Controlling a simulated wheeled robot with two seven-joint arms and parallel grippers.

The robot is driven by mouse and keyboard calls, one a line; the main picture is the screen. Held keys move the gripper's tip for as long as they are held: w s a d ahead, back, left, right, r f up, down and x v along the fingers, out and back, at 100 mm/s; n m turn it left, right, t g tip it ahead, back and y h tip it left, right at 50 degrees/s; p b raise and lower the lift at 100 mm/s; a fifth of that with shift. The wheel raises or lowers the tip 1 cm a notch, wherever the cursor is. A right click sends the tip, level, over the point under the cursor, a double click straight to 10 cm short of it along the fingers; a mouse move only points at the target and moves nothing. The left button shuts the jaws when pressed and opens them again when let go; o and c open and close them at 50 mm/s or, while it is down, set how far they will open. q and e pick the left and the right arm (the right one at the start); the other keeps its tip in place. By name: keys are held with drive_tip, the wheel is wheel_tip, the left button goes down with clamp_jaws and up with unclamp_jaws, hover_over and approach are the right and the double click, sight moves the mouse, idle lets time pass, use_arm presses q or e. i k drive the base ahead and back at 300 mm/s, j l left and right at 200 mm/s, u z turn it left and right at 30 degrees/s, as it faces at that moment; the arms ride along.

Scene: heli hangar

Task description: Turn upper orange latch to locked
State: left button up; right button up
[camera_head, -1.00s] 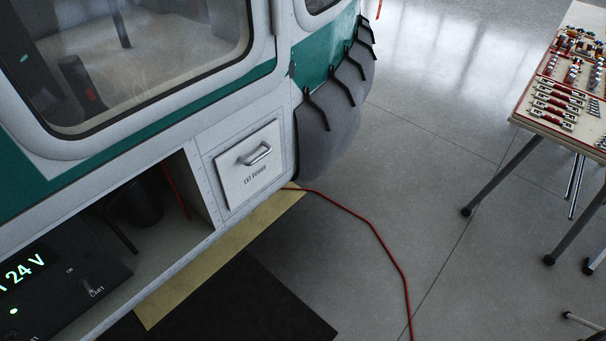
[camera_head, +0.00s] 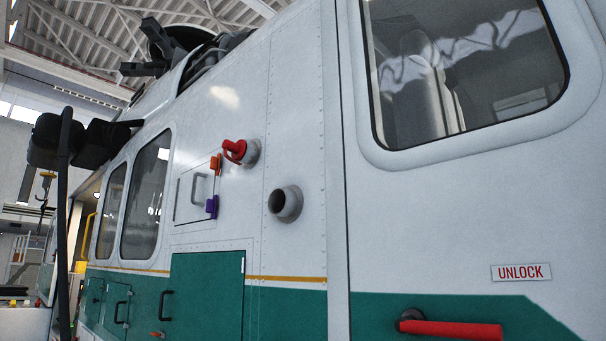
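The upper orange latch (camera_head: 215,165) sits at the upper right corner of a small white hatch (camera_head: 184,211) on the helicopter's side, in the head view left of centre. It is small, and I cannot tell whether it stands locked or unlocked. A purple latch (camera_head: 212,207) sits below it on the same hatch edge. The hatch has a grey handle (camera_head: 197,188) and looks closed. Neither of my grippers is in the head view.
A red plug (camera_head: 236,151) in a round port and an open grey pipe (camera_head: 286,204) stick out right of the hatch. A red door handle (camera_head: 455,329) is at lower right, below an UNLOCK label (camera_head: 520,272). A green panel (camera_head: 205,297) lies below.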

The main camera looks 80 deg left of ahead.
sight(216, 164)
drive_tip(key=i+j+u, duration=0.15)
drive_tip(key=u, duration=3)
drive_tip(key=i+j+z, duration=0.1)
drive_tip(key=i+j, duration=0.15)
drive_tip(key=i+j+z, duration=0.15)
drive_tip(key=j, duration=0.35)
drive_tip(key=i+j+z, duration=0.1)
drive_tip(key=i+j, duration=0.15)
drive_tip(key=j, duration=0.15)
